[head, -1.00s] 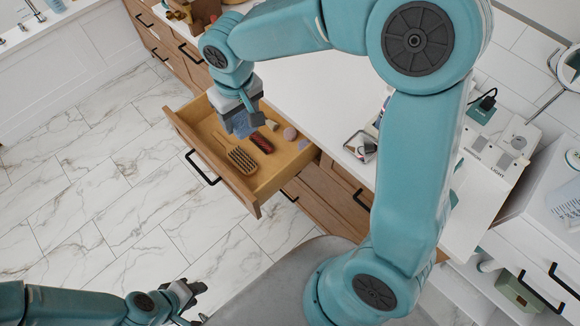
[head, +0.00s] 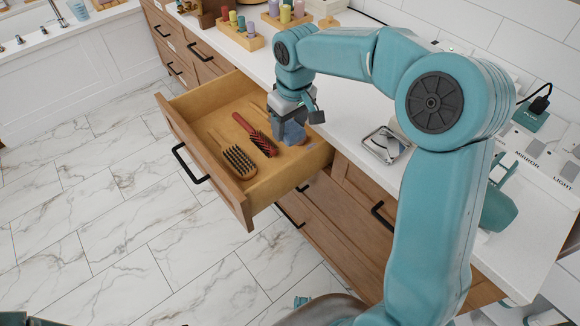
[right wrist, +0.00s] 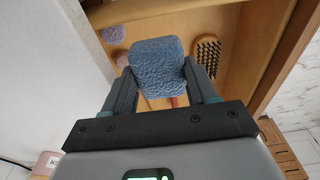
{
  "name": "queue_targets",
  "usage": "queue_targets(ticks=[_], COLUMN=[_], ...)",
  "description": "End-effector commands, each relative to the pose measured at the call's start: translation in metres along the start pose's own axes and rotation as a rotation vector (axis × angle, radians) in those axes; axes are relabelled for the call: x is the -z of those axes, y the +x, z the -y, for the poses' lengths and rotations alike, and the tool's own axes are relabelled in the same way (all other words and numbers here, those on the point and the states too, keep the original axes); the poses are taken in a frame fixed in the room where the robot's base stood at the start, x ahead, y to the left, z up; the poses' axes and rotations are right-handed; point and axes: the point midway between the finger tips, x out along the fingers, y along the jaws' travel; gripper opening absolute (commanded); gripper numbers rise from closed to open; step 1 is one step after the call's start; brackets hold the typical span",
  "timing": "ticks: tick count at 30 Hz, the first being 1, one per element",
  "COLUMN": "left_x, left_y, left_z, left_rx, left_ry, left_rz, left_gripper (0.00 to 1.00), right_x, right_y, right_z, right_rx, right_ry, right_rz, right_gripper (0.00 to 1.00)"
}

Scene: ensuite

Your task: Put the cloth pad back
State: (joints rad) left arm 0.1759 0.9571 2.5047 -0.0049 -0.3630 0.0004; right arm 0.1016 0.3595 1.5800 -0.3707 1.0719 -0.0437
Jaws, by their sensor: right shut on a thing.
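The cloth pad is a blue, rough-textured pad (right wrist: 158,68) in the right wrist view, held between the two fingers of my right gripper (right wrist: 160,82). In the head view the blue pad (head: 291,133) hangs below my right gripper (head: 294,112), over the right part of the open wooden drawer (head: 258,188). I cannot tell whether the pad touches the drawer floor. In the drawer lie a wooden brush with dark bristles (head: 238,161) and a red brush (head: 252,133). The right wrist view also shows purple round items (right wrist: 112,34) in the drawer. My left gripper is not in view.
The white counter (head: 345,105) runs behind the drawer. On it are a square metal dish (head: 386,145), wooden trays of coloured bottles (head: 285,22) and a teal item (head: 500,206) at the right. The marble floor (head: 110,205) is clear at the left.

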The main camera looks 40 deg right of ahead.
Motion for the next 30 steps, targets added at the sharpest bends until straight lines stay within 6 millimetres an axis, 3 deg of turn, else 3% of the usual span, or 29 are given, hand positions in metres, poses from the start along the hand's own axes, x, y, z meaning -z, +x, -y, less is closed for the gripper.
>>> queue_targets(ticks=[1,6,13,19,23,30], left_x=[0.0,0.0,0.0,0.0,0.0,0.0], left_y=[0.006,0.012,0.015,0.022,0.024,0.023], left_z=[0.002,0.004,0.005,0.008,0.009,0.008], left_rx=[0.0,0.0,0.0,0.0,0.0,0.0], left_ry=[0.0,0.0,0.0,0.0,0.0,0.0], left_rz=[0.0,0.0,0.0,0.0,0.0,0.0], left_gripper=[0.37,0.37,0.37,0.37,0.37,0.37], right_x=[-0.004,-0.009,-0.013,-0.018,-0.019,-0.019], right_y=[0.02,0.059,0.082,0.12,0.131,0.131], right_z=[0.0,0.0,0.0,0.0,0.0,0.0], right_rx=[0.001,0.001,0.0,0.0,0.0,0.0], right_ry=[-0.001,0.001,0.001,0.0,0.001,0.001], right_rz=[0.006,0.002,0.0,0.003,0.0,-0.001], right_gripper=[0.33,0.33,0.33,0.33,0.33,0.33])
